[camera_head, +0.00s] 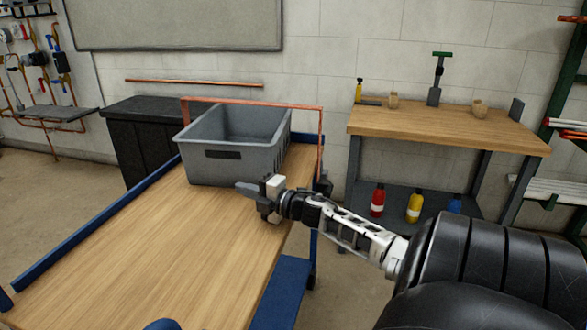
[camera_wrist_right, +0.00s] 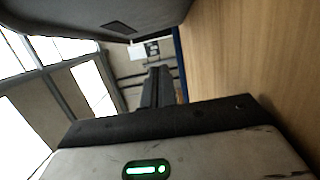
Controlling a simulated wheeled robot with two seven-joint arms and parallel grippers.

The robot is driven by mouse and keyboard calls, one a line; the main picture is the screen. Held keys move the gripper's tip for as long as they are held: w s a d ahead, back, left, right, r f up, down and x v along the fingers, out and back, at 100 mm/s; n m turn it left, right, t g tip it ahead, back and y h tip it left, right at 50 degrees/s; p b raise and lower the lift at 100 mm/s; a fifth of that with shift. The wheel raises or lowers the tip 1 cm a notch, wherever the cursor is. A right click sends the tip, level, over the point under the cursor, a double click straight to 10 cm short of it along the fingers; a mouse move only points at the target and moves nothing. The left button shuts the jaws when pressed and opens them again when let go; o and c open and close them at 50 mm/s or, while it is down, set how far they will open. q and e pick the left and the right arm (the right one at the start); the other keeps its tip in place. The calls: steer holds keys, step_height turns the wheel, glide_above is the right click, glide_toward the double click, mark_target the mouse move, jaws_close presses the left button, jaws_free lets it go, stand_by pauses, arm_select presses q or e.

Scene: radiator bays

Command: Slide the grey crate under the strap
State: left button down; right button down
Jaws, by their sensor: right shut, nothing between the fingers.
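The grey crate (camera_head: 225,165) stands upright and open-topped at the far end of the wooden cart deck (camera_head: 140,255). The thin orange-red strap (camera_head: 305,107) spans the deck as a raised bar with an upright at each side. Its bar runs along the crate's far rim, and the crate sits between the uprights; how far it reaches beneath is hard to tell. My right gripper (camera_head: 250,190) is shut and empty, just in front of the crate's near right corner. In the right wrist view, its fingers (camera_wrist_right: 156,85) are together and the crate (camera_wrist_right: 70,18) fills the top left. My left gripper is out of view.
Blue rails (camera_head: 90,215) edge the cart. A black cabinet (camera_head: 140,140) stands behind it on the left. A wooden workbench (camera_head: 440,125) with small items stands to the right, with bottles (camera_head: 377,202) on its shelf. The near deck is clear.

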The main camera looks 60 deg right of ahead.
steer(key=s+d, duration=0.1)
steer(key=s, duration=1.2)
steer(key=shift+p, duration=0.4)
steer(key=shift+s, duration=0.15)
